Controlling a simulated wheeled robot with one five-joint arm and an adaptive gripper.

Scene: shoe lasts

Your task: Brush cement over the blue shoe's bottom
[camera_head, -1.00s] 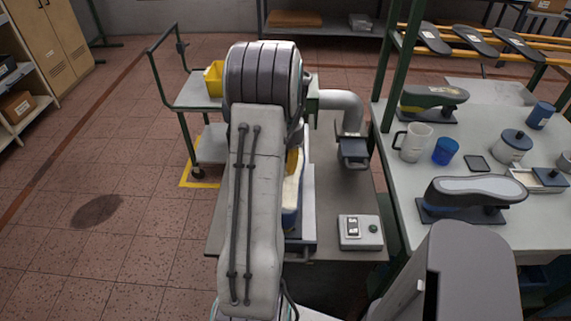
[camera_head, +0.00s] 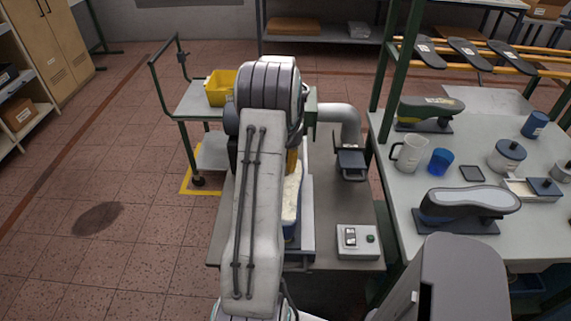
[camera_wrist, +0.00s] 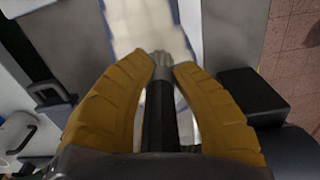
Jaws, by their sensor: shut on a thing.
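My gripper (camera_wrist: 158,85) has yellow-brown fingers shut on a brush. The brush's dark handle (camera_wrist: 160,115) runs between the fingers, and its pale grey bristle tip (camera_wrist: 162,57) points away from the wrist. A shoe with a cream bottom and blue side (camera_head: 291,200) lies partly hidden behind my arm in the head view. In the wrist view the cream bottom (camera_wrist: 143,25) lies just past the bristles; whether they touch it I cannot tell. My gripper is mostly hidden by my arm in the head view.
A control box (camera_head: 357,240) sits right of the shoe on the grey bench. The right table holds another shoe with a grey bottom (camera_head: 470,199), a green-sided shoe (camera_head: 428,108), a white mug (camera_head: 409,154), a blue cup (camera_head: 440,161) and a lidded pot (camera_head: 507,155). A yellow bin (camera_head: 219,88) stands behind.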

